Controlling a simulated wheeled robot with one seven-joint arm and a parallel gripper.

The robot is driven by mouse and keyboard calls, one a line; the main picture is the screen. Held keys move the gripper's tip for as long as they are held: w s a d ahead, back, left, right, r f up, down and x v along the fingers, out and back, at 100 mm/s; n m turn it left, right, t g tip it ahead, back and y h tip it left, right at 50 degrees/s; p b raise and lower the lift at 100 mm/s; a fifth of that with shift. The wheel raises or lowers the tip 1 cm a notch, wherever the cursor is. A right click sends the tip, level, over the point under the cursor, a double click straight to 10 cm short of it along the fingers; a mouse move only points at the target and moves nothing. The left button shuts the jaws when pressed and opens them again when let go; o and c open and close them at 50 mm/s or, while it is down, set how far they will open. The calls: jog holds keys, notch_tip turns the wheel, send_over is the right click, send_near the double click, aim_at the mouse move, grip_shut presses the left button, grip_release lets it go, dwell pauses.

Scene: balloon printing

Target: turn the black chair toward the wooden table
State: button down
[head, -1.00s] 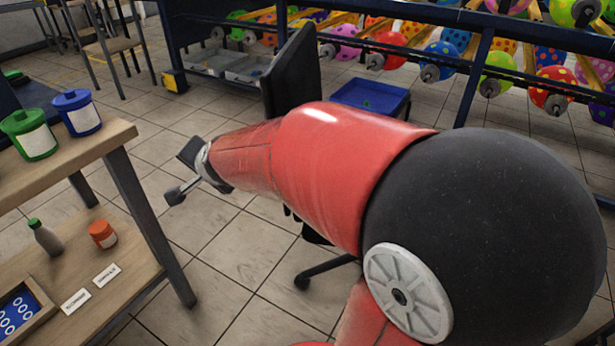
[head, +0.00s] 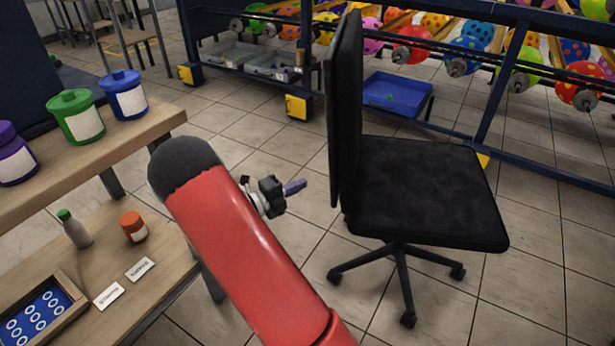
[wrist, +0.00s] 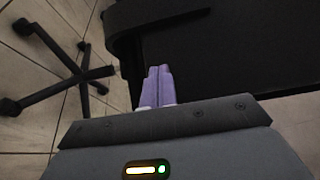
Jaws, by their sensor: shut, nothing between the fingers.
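The black chair (head: 425,190) stands upright on its wheeled star base, right of centre in the head view. Its backrest (head: 345,110) is on the left, nearer the wooden table, and its seat extends right, away from the table. The wooden table (head: 150,140) is at the left. My gripper (head: 296,187) is between table and chair, just left of the backrest in the picture. Its purple fingers are together and empty. In the wrist view the fingers (wrist: 156,84) point at the dark chair (wrist: 230,45); I cannot tell whether they touch.
Purple, green and blue lidded jars (head: 123,94) stand on the table top, and a bottle (head: 74,228) and orange jar (head: 133,226) on its lower shelf. A blue bin (head: 397,97) and balloon rack stand behind the chair. Tiled floor is open in front of the rack.

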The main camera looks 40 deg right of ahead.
jog(key=w+d+p, duration=0.1)
jog(key=w+d, duration=0.1)
jog(key=d, duration=0.9)
jog(key=shift+w+d, duration=0.3)
jog(key=shift+w, duration=0.05)
